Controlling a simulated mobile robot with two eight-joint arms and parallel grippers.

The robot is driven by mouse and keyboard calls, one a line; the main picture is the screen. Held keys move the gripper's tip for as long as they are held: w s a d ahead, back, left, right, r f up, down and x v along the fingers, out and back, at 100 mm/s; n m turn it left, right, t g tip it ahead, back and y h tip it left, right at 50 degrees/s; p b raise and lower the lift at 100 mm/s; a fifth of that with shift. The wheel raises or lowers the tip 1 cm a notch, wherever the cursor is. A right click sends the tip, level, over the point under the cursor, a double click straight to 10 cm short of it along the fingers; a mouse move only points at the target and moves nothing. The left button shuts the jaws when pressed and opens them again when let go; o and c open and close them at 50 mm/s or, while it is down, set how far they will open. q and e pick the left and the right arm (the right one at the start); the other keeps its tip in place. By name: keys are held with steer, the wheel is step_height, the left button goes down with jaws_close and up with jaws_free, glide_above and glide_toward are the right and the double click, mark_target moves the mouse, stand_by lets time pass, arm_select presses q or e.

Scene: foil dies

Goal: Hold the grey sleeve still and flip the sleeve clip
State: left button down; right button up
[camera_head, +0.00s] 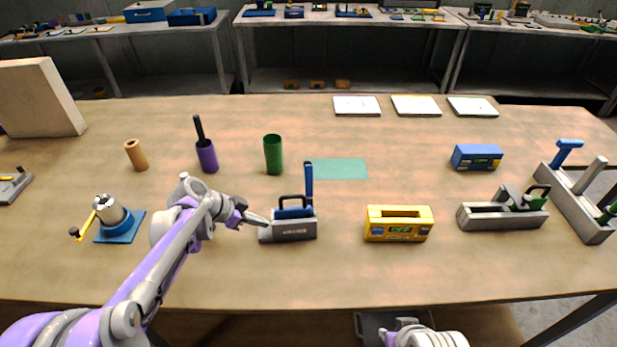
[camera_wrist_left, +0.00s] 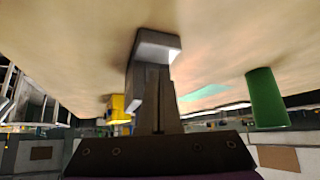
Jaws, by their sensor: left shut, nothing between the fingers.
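The grey sleeve (camera_head: 290,231) looks to be the grey block on the table in front of me, with a black handle on top. A blue upright lever (camera_head: 309,182), which I take for the sleeve clip, stands at its right side. My left gripper (camera_head: 266,220) is shut and empty, its tips at the sleeve's left end; I cannot tell whether they touch it. In the left wrist view the shut fingers (camera_wrist_left: 158,100) point at the grey sleeve (camera_wrist_left: 160,42), and the clip does not show clearly. My right gripper is out of view.
A yellow box (camera_head: 398,224) stands to the right, then another grey block with a green part (camera_head: 503,213). Behind the sleeve are a green cylinder (camera_head: 273,154) and a teal mat (camera_head: 340,169). A blue-based fixture (camera_head: 119,227) stands left. The table's front strip is clear.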

mark_target(308, 178)
arm_select(q)
steer(key=shift+s+f+b, duration=0.1)
steer(key=shift+f+b, duration=0.4)
steer(key=shift+f, duration=0.4)
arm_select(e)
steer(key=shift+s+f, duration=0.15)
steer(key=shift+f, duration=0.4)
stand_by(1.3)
